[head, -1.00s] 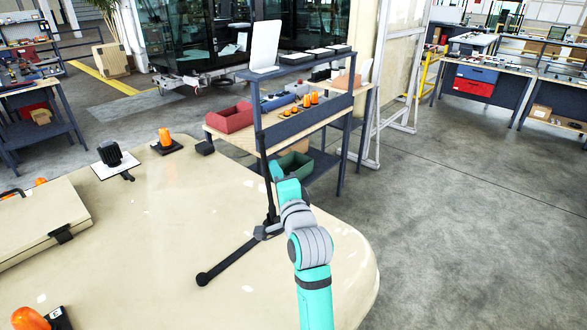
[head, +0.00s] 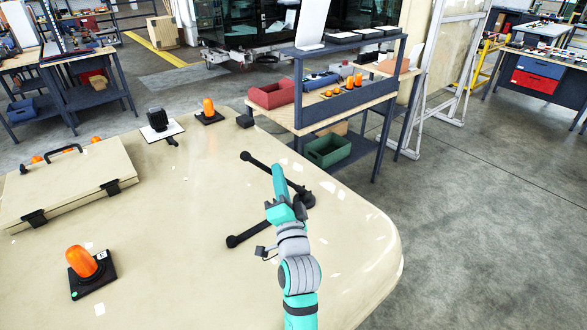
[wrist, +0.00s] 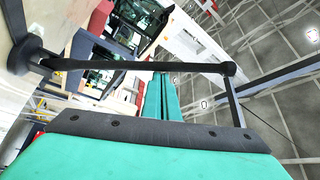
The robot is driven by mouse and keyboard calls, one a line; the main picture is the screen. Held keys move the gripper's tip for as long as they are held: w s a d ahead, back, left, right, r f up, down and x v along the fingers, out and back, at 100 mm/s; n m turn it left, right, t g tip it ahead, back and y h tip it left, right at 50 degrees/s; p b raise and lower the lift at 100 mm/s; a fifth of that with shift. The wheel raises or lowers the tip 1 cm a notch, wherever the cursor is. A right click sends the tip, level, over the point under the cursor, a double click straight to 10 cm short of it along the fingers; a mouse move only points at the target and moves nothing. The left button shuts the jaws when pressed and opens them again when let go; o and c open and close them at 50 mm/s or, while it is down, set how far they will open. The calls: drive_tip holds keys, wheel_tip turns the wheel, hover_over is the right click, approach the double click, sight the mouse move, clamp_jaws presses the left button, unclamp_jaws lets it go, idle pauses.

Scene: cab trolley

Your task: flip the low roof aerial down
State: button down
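The dark roof aerial has a round base (head: 303,199) on the cream roof (head: 340,240), in the head view. One black rod (head: 259,165) runs from there up-left to a knobbed tip and looks low and slanted. A second rod (head: 245,236) runs down-left to another knob, partly hidden by my arm. My gripper (head: 279,170) reaches across the first rod. In the wrist view a rod (wrist: 130,65) crosses at the fingertips (wrist: 163,76), from a pivot at left to a knob at right. The fingers look closed together with nothing between them; contact with the rod is unclear.
Orange beacons (head: 82,262) (head: 208,108), a black lamp on a white plate (head: 158,120) and a cream hatch (head: 70,185) stand on the roof. A trolley bench (head: 345,108) with red and green bins stands past the roof's far edge. The floor at right is clear.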

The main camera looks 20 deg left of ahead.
drive_tip(key=shift+s+a+f, duration=0.45)
drive_tip(key=shift+s+a, duration=0.05)
drive_tip(key=shift+s, duration=0.05)
drive_tip(key=shift+w+d, duration=0.15)
drive_tip(key=s+d, duration=0.5)
drive_tip(key=d, duration=0.3)
drive_tip(key=shift+f, duration=0.45)
idle(0.7)
